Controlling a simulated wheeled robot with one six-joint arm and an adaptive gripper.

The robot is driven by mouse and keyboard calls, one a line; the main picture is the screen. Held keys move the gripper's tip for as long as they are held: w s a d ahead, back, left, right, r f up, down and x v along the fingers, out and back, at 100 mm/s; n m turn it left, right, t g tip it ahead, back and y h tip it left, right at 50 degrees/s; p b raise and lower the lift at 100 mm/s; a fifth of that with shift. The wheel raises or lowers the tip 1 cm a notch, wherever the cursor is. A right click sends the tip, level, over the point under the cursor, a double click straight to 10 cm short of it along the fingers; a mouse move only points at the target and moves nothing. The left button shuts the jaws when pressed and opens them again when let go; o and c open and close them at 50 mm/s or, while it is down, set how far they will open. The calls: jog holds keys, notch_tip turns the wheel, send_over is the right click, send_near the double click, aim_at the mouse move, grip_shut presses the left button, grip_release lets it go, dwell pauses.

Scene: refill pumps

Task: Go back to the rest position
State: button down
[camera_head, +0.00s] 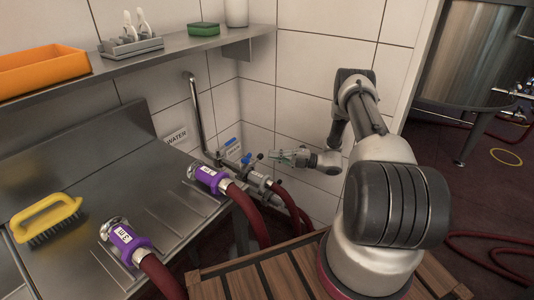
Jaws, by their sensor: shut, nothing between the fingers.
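My gripper (284,158) is small in the head view, at the end of my arm near the tiled corner. It is shut with nothing held. It is close to the pipe fitting (258,179) and its valves; I cannot tell whether it touches them. My arm stretches from the front right toward the wall.
Two purple-collared hose ends, (208,177) and (124,240), lie on the steel counter (85,185) with a yellow brush (46,219). A shelf (165,50) above holds an orange bin (40,69) and a green sponge (203,29). Red hoses cross the floor at right.

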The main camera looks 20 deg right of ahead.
jog(key=s+d+f+n+g+h, duration=0.1)
jog(key=s+f+n+g, duration=0.1)
jog(key=s+f+n, duration=0.3)
jog(key=s+f+n+g, duration=0.2)
jog(key=s+f+n, duration=0.15)
jog(key=s, duration=0.35)
jog(key=s+r+n+g+h, duration=0.2)
jog(key=s+r+n+g, duration=0.35)
jog(key=n, duration=0.35)
jog(key=s+d+r+n+g+h, duration=0.1)
jog(key=s+d+r+n+h, duration=0.1)
jog(key=s+r+n+h, duration=0.35)
jog(key=s+d+r+n+g+h, duration=0.1)
jog(key=s+r+n+h, duration=0.1)
jog(key=r+n, duration=0.7)
jog(key=s+d+r+n+h, duration=0.25)
jog(key=r+n, duration=0.25)
jog(key=r, duration=0.5)
jog(key=s+a+r+n+t+h, duration=0.2)
jog(key=s+r+n+t, duration=0.1)
jog(key=r, duration=0.5)
jog(key=s+a+r+n+t+h, duration=0.2)
jog(key=s+r+n+t, duration=0.1)
jog(key=r, duration=0.6)
jog(key=s+t, duration=0.1)
jog(key=s, duration=0.1)
jog(key=shift+s+a+n, duration=0.35)
jog(key=shift+a+n, duration=0.05)
